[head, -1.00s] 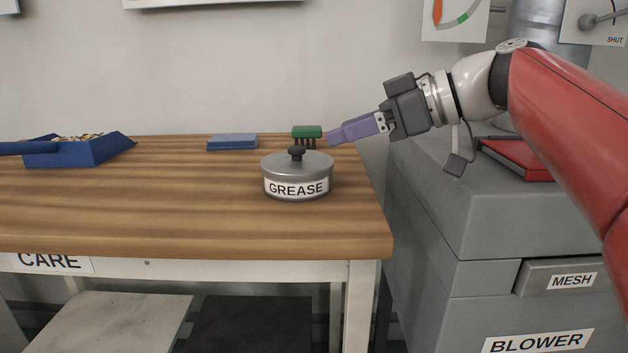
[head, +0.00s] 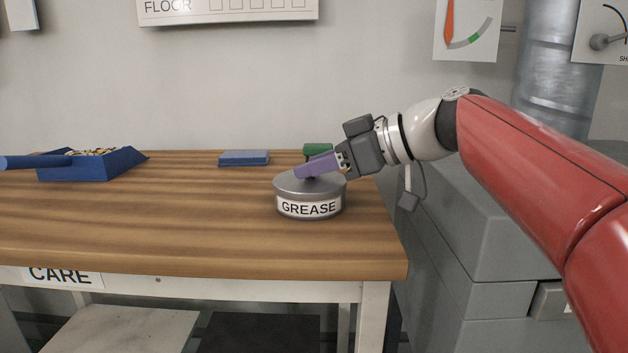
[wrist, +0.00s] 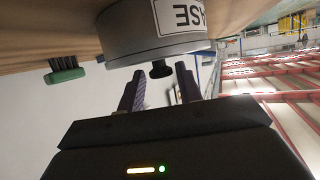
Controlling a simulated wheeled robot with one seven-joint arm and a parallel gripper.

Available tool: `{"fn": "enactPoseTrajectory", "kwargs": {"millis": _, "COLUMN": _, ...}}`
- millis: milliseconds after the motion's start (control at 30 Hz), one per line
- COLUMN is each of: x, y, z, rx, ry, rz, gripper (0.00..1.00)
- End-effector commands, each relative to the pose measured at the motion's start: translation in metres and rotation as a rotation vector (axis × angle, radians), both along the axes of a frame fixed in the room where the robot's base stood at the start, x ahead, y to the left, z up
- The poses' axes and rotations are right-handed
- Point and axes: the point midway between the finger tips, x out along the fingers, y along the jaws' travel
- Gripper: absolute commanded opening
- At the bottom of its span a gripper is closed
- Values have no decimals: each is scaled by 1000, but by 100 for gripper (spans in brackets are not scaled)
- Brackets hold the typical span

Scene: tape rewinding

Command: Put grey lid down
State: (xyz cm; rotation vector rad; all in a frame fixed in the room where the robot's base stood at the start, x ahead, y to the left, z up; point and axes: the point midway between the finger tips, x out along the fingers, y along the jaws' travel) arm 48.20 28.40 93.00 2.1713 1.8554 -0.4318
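The grey lid (head: 290,186) sits on the round tin labelled GREASE (head: 309,208), near the right end of the bench. In the wrist view, the lid (wrist: 125,46) appears inverted, with its dark knob (wrist: 161,69) between the lines of my two fingers. My gripper (head: 299,172) is just above the lid in the head view, its purple fingers hiding most of the knob. In the wrist view, my gripper (wrist: 160,68) is open, with a gap on each side of the knob. Contact with the lid cannot be told.
A green-backed brush (head: 318,149) stands just behind the tin. A blue block (head: 244,158) lies at the bench's back. A blue tray (head: 92,168) is at the left. The wooden bench (head: 170,225) is clear left of the tin. A grey cabinet (head: 470,230) stands to the right.

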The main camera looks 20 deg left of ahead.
Motion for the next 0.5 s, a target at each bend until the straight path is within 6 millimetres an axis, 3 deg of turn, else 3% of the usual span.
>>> {"fn": "enactPoseTrajectory", "kwargs": {"millis": 33, "x": 0, "y": 0, "z": 0, "rx": 0, "ry": 0, "rz": 0, "gripper": 28}}
{"fn": "enactPoseTrajectory", "kwargs": {"millis": 233, "x": 0, "y": 0, "z": 0, "rx": 0, "ry": 0, "rz": 0, "gripper": 2}}
{"fn": "enactPoseTrajectory", "kwargs": {"millis": 500, "x": 0, "y": 0, "z": 2, "rx": 0, "ry": 0, "rz": 0, "gripper": 0}}
